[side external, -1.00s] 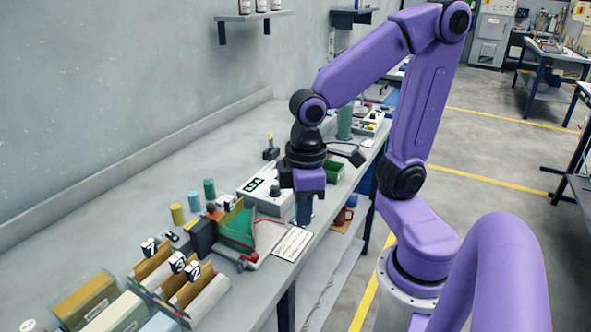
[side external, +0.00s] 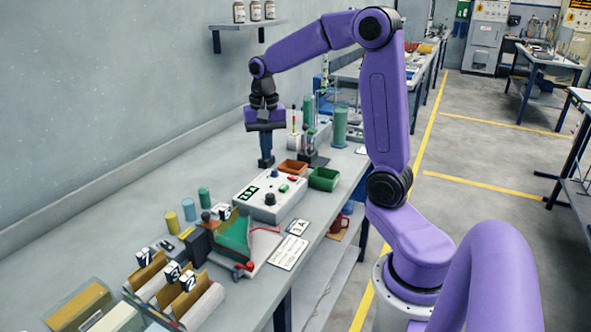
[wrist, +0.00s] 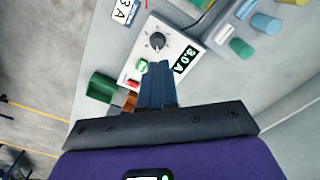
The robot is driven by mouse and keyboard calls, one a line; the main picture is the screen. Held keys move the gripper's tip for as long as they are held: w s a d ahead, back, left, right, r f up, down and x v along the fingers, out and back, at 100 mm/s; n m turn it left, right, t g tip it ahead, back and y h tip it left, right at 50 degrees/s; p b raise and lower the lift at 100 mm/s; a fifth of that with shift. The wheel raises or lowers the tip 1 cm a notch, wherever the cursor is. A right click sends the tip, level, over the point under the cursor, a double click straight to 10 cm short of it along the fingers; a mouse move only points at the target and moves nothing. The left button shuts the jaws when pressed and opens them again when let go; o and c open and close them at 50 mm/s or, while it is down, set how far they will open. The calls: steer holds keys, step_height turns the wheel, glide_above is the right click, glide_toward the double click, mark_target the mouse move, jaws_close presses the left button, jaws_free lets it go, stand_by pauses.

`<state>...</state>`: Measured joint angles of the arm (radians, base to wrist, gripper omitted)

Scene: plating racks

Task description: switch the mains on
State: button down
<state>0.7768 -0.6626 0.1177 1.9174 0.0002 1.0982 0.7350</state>
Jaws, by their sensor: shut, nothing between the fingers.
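A white power unit (side external: 268,202) stands on the bench. No label marks the mains switch legibly. My gripper (side external: 266,162) is shut and empty, pointing down beyond the unit's far end. It hides the bench spot behind it. Its blue fingers (wrist: 157,82) cover part of the unit in the wrist view.
A green bin (side external: 324,179) and an orange bin (side external: 292,168) sit right of my gripper. Green cylinders and a stand (side external: 314,145) are behind them. A 3 A card (side external: 298,227), a green-lined tray (side external: 237,235) and numbered files (side external: 175,275) lie nearer. The bench's left strip is clear.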

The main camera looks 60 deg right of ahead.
mark_target(295, 178)
steer(key=d+m, duration=0.8)
steer(key=d, duration=0.7)
steer(key=shift+s+d+r, duration=0.15)
steer(key=shift+d, duration=0.05)
step_height(295, 178, down, 14)
steer(key=shift+f, duration=0.1)
